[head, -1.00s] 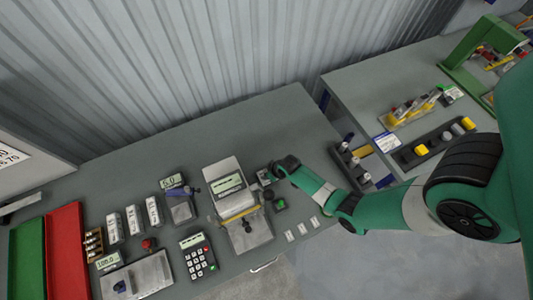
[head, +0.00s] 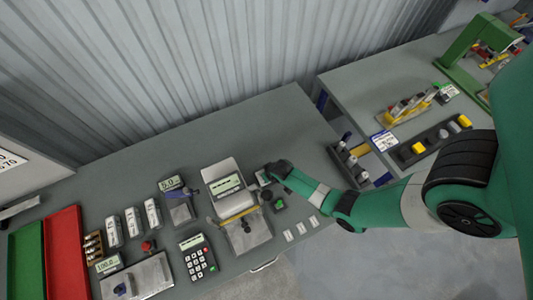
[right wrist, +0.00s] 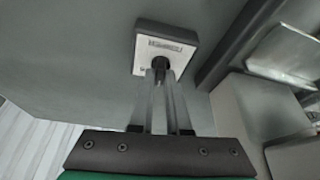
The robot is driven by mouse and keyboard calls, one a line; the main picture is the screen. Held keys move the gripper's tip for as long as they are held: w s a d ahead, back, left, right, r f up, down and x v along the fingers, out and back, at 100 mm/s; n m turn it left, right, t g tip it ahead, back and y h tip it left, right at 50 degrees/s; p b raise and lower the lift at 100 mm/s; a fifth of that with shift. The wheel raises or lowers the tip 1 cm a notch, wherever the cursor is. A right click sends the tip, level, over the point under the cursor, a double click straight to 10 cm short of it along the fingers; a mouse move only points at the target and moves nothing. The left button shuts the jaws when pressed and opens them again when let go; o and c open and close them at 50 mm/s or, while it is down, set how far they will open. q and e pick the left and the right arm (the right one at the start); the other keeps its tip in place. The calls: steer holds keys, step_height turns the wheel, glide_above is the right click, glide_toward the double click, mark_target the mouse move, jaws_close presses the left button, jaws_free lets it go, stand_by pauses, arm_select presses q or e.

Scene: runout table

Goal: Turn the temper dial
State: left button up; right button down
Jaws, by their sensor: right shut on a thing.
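The temper dial is a small dark box with a white label plate and a black knob. It shows in the right wrist view, with the knob (right wrist: 160,63) in front of the label plate (right wrist: 165,46). In the head view the dial box (head: 261,178) is partly hidden by my right gripper (head: 267,175), right of the printer-like machine. My right gripper (right wrist: 160,76) is shut on the black knob, one finger on each side of it. The knob's pointer and the label's text are too small to read. My left gripper is not in view.
The machine with a display (head: 233,195) stands close to the left of the dial. A small box with a green button (head: 279,204) sits just in front of it. White cards (head: 301,228) lie near the table's front edge. The table behind the dial is clear.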

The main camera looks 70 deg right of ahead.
steer(key=shift+m, duration=0.9)
steer(key=c, duration=0.9)
jaws_free()
steer(key=shift+r, duration=0.1)
